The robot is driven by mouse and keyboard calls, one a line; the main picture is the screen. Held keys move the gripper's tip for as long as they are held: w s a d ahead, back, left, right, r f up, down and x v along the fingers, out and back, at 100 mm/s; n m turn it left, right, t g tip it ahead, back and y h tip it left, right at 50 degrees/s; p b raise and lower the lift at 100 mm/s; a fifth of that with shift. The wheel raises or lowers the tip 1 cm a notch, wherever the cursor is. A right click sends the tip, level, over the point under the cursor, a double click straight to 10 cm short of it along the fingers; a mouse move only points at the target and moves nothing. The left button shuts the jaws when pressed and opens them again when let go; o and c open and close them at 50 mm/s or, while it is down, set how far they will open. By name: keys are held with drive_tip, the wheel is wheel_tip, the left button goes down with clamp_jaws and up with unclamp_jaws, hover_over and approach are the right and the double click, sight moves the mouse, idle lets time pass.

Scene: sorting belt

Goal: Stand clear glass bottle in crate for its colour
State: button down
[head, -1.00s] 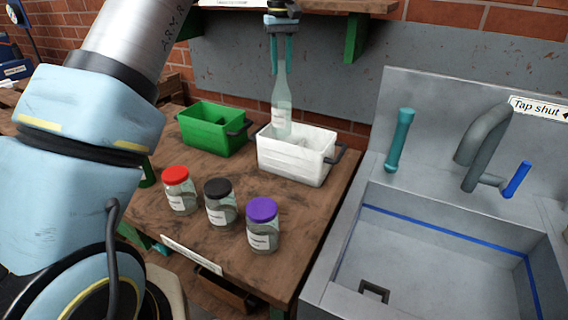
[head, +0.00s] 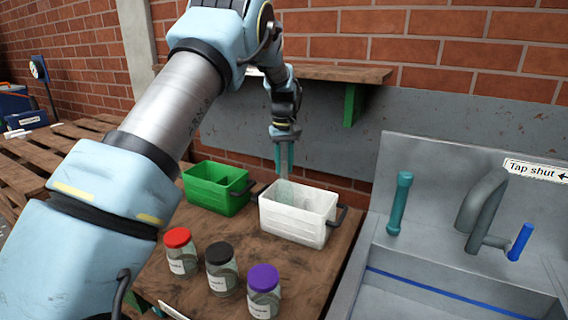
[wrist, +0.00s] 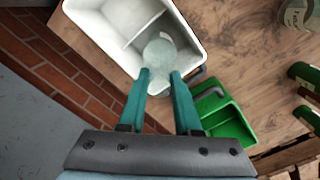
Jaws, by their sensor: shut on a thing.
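My gripper (head: 284,157) is shut on the clear glass bottle (head: 284,178), holding it by its neck. The bottle looks upright. Its lower part is down inside the white crate (head: 292,226), hidden by the crate's front wall. In the wrist view the bottle (wrist: 160,50) lies beyond my fingertips (wrist: 160,78), over the compartment on the right of the crate's divider (wrist: 143,31). I cannot tell whether its base touches the crate floor. The green crate (head: 212,202) stands to the left of the white one.
Jars with red (head: 177,238), black (head: 217,252) and purple (head: 264,277) lids stand on the table in front of the crates. A sink with a tap (head: 482,212) is at the right. A wooden shelf (head: 340,74) juts from the wall behind my gripper.

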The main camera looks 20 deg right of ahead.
drive_tip(key=c, duration=0.6)
unclamp_jaws()
wheel_tip(320, 180, up, 12)
drive_tip(key=b, duration=0.2)
drive_tip(key=shift+b, duration=0.4)
drive_tip(key=s+a+f, duration=0.1)
drive_tip(key=a+f, duration=0.1)
drive_tip(key=a, duration=0.9)
drive_tip(key=s+a+f, duration=0.1)
drive_tip(key=a+f, duration=0.2)
drive_tip(key=a, duration=0.9)
drive_tip(key=s+a+f, duration=0.3)
drive_tip(key=s+a, duration=0.5)
drive_tip(key=s, duration=0.1)
drive_tip(key=s+a+f+t, duration=0.1)
drive_tip(key=s+a+f, duration=0.2)
drive_tip(key=s+a, duration=0.5)
drive_tip(key=shift+s+f+t, duration=0.3)
drive_tip(key=shift+s+f, duration=0.1)
